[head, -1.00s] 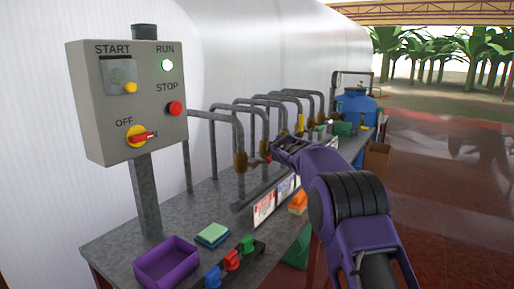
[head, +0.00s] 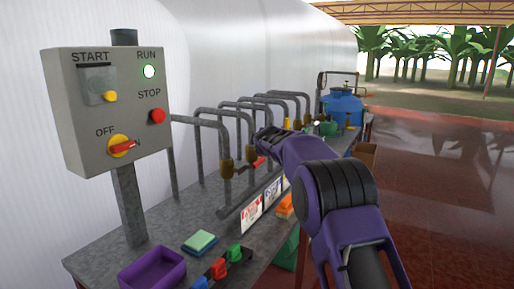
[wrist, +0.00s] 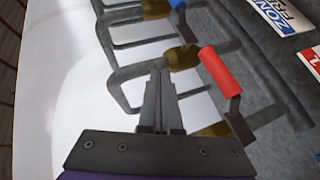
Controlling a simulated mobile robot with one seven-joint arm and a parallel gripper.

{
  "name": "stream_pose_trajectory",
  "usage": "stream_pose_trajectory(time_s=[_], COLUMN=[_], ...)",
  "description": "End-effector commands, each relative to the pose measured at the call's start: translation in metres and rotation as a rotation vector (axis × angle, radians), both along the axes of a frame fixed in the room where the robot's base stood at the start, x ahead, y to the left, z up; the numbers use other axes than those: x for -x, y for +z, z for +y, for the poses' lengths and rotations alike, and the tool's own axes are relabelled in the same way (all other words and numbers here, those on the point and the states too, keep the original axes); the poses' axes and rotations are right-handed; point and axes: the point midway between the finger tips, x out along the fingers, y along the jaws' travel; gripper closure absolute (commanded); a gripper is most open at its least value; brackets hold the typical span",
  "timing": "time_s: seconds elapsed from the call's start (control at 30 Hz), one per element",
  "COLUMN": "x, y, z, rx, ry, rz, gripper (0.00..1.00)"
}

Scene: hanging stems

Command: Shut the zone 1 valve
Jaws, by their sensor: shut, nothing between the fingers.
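A red valve handle (wrist: 220,72) stands out large in the wrist view, on a dark lever running to a brass valve body (wrist: 215,130) partly hidden at the bottom. It shows small in the head view (head: 258,163). A second brass body (wrist: 183,57) and a blue handle (wrist: 178,4) lie farther up. My gripper (wrist: 158,75) is shut and empty, just left of the red handle, with a gap in the picture. Signs show "ZON" (wrist: 278,14) and a red edge (wrist: 313,60), both cut off.
Several bent grey pipes (head: 213,111) rise along the bench (head: 150,252). A control box (head: 108,112) with a green RUN lamp stands at left. A purple tray (head: 152,270), a sponge (head: 200,242) and coloured clips (head: 220,268) lie in front. A blue tank (head: 343,106) is behind.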

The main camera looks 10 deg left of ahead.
Motion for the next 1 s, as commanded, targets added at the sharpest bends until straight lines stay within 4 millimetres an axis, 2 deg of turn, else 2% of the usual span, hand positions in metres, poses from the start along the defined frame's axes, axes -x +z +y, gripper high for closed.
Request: stream_pose_trajectory(time_s=[0.03, 0.2, 0.4, 0.6, 0.9, 1.0], x=[0.002, 0.013, 0.021, 0.024, 0.024, 0.027], y=[0.014, 0.046, 0.070, 0.078, 0.078, 0.088], z=[-0.012, -0.031, -0.045, -0.050, -0.049, -0.044], rx=[-0.003, -0.002, -0.002, 0.000, -0.002, -0.033], ry=[-0.007, -0.005, -0.004, -0.002, -0.002, -0.003], rz=[0.000, -0.001, 0.000, 0.001, 0.000, -0.017], gripper=[1.00, 1.00, 1.00, 1.00, 1.00, 1.00])
